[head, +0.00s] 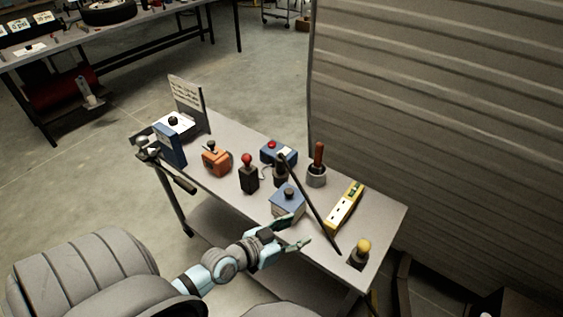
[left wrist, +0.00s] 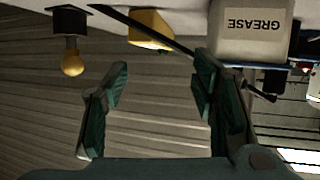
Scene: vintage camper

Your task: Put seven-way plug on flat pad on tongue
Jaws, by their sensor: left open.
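My left gripper (head: 299,231) is open and empty over the front edge of the grey work table, just in front of a blue box with a dark knob (head: 289,205). Its spread fingers (left wrist: 160,78) show nothing between them in the left wrist view. A small dark upright piece (head: 280,177) stands behind the blue box, partly hidden by a long dark rod; I cannot tell whether it is the seven-way plug. I cannot make out the flat pad on the tongue. My right gripper is not in view.
The table (head: 385,212) also holds a yellow level (head: 344,208), a yellow-knobbed block (head: 360,252), a red-handled pot (head: 317,172), a red-knobbed black piece (head: 249,178) and an orange piece (head: 215,160). A GREASE-labelled container (left wrist: 248,30) shows nearby. The ribbed camper wall (head: 440,100) stands behind.

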